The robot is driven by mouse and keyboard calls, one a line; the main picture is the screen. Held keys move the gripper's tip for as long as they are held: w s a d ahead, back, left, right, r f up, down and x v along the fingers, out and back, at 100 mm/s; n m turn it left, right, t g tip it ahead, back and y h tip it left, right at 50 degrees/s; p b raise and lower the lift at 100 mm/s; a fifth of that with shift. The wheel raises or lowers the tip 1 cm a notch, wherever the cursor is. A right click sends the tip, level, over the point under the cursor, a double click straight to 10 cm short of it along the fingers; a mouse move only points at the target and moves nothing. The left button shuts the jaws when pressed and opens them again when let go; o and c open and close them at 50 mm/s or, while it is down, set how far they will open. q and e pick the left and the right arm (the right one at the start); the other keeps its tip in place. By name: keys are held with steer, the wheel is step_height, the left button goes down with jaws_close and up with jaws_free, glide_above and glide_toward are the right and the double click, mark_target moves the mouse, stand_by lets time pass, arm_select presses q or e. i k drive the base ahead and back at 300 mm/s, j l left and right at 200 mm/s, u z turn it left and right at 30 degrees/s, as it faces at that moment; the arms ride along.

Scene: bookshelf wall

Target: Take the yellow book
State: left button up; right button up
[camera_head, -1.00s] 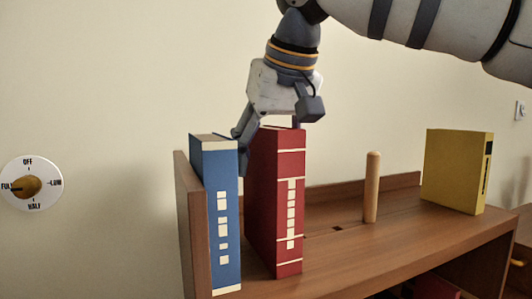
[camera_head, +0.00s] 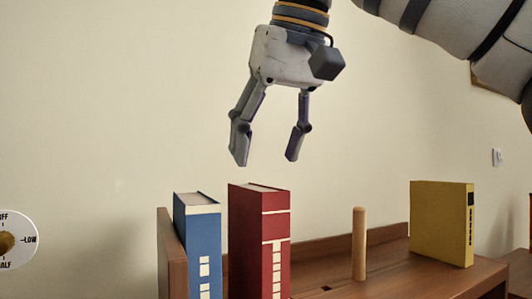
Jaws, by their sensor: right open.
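The yellow book (camera_head: 438,222) stands upright near the right end of the wooden shelf (camera_head: 395,275), with a dark label on its spine. My right gripper (camera_head: 266,160) is open and empty, pointing down above the red book (camera_head: 258,240) and apart from it. The yellow book is well to the right of and below the gripper. My left gripper is not in view.
A blue book (camera_head: 197,245) stands left of the red book, beside the shelf's wooden end panel (camera_head: 171,255). A wooden peg (camera_head: 359,243) stands between the red and yellow books. A dial (camera_head: 15,240) is on the wall at the left edge.

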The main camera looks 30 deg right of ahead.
mark_target(441, 214)
steer(key=k, duration=1)
